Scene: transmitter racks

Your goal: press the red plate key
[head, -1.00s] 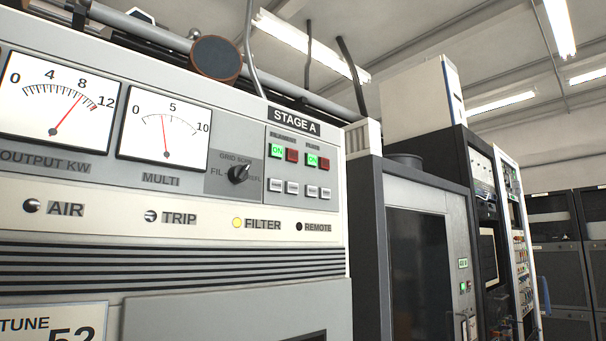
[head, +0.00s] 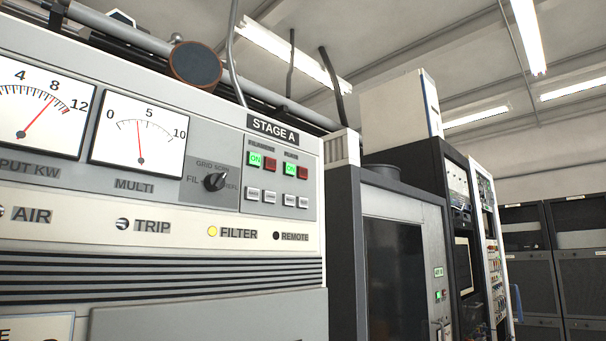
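The red plate key (head: 303,172) is the small red square at the right of the key panel, under the right-hand small label. A lit green ON key (head: 290,170) sits just left of it. The other pair, under the left-hand label, is a green ON key (head: 255,159) and a red key (head: 270,164). The STAGE A sign (head: 273,129) is above them. Several pale keys (head: 268,196) are in a row below. Neither of my grippers is in view.
The grey cabinet front has two meters (head: 139,142), a black selector knob (head: 215,182) and a lit yellow FILTER lamp (head: 212,231). A dark-windowed cabinet (head: 395,280) and equipment racks (head: 462,200) stand to the right. More dark racks (head: 556,265) are at the far right.

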